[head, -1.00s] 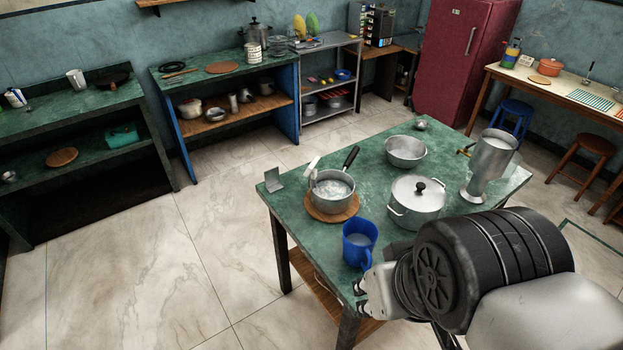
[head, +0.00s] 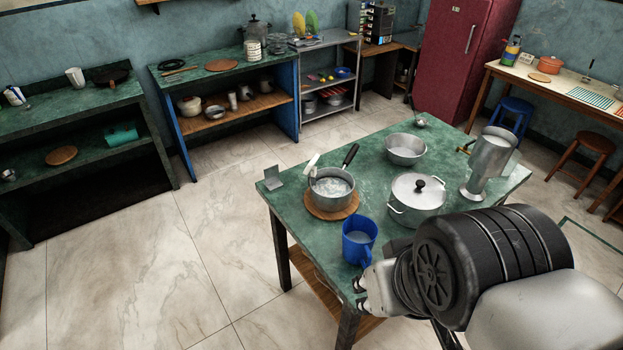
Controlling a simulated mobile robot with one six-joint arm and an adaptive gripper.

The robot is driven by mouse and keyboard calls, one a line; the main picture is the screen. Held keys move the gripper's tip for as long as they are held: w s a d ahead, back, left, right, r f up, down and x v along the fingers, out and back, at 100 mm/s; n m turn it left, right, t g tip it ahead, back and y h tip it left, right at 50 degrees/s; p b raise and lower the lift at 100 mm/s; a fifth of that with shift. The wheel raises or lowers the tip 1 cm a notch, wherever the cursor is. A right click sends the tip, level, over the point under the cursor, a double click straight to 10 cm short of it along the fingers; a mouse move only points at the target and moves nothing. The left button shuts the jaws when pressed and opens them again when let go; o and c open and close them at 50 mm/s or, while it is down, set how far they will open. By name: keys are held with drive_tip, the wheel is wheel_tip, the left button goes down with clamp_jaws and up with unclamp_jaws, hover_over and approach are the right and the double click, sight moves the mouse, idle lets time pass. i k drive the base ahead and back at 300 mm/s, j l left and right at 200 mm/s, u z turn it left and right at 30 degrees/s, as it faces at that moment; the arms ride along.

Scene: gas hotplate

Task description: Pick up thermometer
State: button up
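I cannot clearly make out a thermometer. A slim pale object (head: 312,162) leans at the left rim of a grey saucepan (head: 333,196); it may be the thermometer, but it is too small to tell. The saucepan has a dark handle and stands on a round wooden board (head: 328,214) on the green table (head: 292,213). My gripper (head: 362,294) is at the table's front edge, in front of the blue mug and well apart from the saucepan. Its fingers are small and partly hidden by my arm, so their opening is unclear.
A blue mug (head: 358,242) stands between my gripper and the saucepan. A lidded pot (head: 417,202), a metal bowl (head: 405,149), a tall metal vessel (head: 489,160) and a ladle (head: 421,123) are also on the table. A small grey bracket-like object (head: 272,178) sits at its left corner.

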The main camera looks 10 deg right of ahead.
sight(310, 166)
drive_tip(key=i+j, duration=0.2)
drive_tip(key=i, duration=0.15)
drive_tip(key=i+j, duration=0.2)
drive_tip(key=i+j+z, duration=0.15)
drive_tip(key=z, duration=0.2)
drive_tip(key=i+j+z, duration=0.5)
drive_tip(key=z, duration=0.7)
